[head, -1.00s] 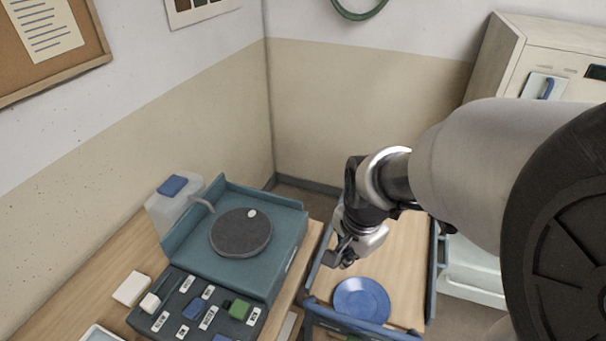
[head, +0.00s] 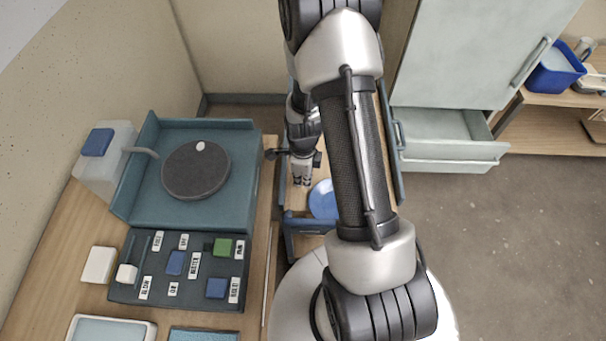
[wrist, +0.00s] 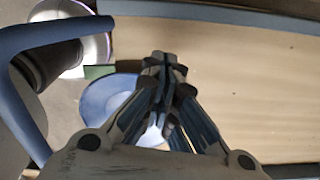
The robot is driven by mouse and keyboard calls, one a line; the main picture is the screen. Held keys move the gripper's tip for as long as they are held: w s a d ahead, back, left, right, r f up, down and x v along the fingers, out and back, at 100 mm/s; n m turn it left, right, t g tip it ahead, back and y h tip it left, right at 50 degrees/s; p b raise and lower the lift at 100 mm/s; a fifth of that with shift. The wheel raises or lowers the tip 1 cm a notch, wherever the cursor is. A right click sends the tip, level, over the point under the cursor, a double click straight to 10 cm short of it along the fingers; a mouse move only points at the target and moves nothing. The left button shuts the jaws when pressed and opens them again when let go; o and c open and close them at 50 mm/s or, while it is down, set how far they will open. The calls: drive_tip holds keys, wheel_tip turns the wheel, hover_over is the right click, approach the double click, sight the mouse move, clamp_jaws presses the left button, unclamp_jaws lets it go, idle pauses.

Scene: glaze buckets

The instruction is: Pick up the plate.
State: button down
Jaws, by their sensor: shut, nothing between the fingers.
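The blue plate (head: 321,200) lies on the wooden top of the blue-framed cart (head: 288,208), near its front end. My arm hides its right side in the head view. In the wrist view the plate (wrist: 103,102) shows left of and behind my gripper, which covers part of it. My gripper (wrist: 165,72) is shut and empty above the cart top. In the head view my gripper (head: 301,182) is small, just left of and a little beyond the plate. I cannot tell its exact height above the wood.
Blue rails (wrist: 38,40) edge the cart. Left of it, a wooden table carries a teal tray with a dark round wheel (head: 196,170) and a dark panel of labelled blocks (head: 178,268). An open drawer (head: 450,140) juts out at right. The floor at right is clear.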

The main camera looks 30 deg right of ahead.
sight(309, 193)
wheel_tip(309, 193, down, 4)
drive_tip(key=shift+w+f+b, duration=0.1)
drive_tip(key=shift+b, duration=0.45)
drive_tip(key=shift+s+d, duration=0.75)
